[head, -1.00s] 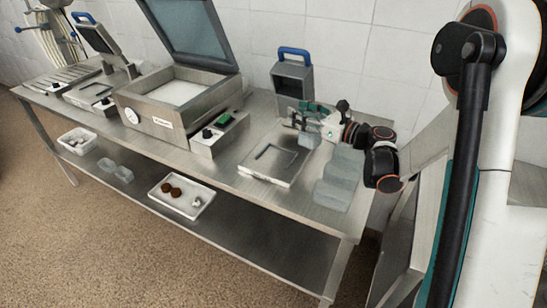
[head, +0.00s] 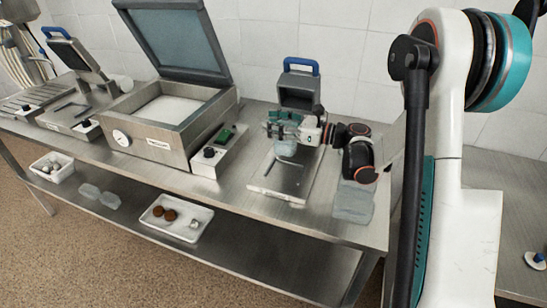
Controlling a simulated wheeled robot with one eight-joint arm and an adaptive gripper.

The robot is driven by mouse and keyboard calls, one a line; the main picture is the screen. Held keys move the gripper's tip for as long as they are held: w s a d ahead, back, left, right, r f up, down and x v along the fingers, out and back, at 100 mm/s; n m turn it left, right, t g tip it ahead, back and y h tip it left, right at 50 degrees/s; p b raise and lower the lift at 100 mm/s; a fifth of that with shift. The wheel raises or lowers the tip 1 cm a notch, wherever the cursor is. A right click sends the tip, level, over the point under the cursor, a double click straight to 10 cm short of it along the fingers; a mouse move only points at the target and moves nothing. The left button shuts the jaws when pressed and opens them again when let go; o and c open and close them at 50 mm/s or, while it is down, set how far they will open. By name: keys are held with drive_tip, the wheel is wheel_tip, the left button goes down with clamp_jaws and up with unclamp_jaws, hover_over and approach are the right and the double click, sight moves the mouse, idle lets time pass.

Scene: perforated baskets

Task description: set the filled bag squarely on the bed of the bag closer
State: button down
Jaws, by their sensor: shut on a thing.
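My gripper (head: 284,128) is in the head view, over the rear part of the bag closer's bed. It is shut on a small pale, translucent bag (head: 286,149), which hangs below the fingers. The bag closer's bed (head: 262,187) is a flat metal plate with a dark bar along it. Its raised lid, with a blue handle (head: 300,63), stands behind my gripper. The bag is over the bed; I cannot tell whether its bottom touches it. The fingers hide the bag's top, and its contents are not clear.
Flat translucent bags (head: 352,206) lie right of the bed, near my arm. A chamber machine (head: 150,148) with an open lid and a control box (head: 212,160) stand to the left. A second closer (head: 70,112) is farther left. A white tray (head: 177,232) sits on the lower shelf.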

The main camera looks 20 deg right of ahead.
wheel_tip(320, 180, down, 9)
drive_tip(key=b, duration=0.3)
drive_tip(key=shift+r, duration=0.3)
drive_tip(key=c, duration=1.3)
unclamp_jaws()
drive_tip(key=shift+f, duration=0.2)
drive_tip(key=o, duration=0.5)
drive_tip(key=shift+r, duration=0.2)
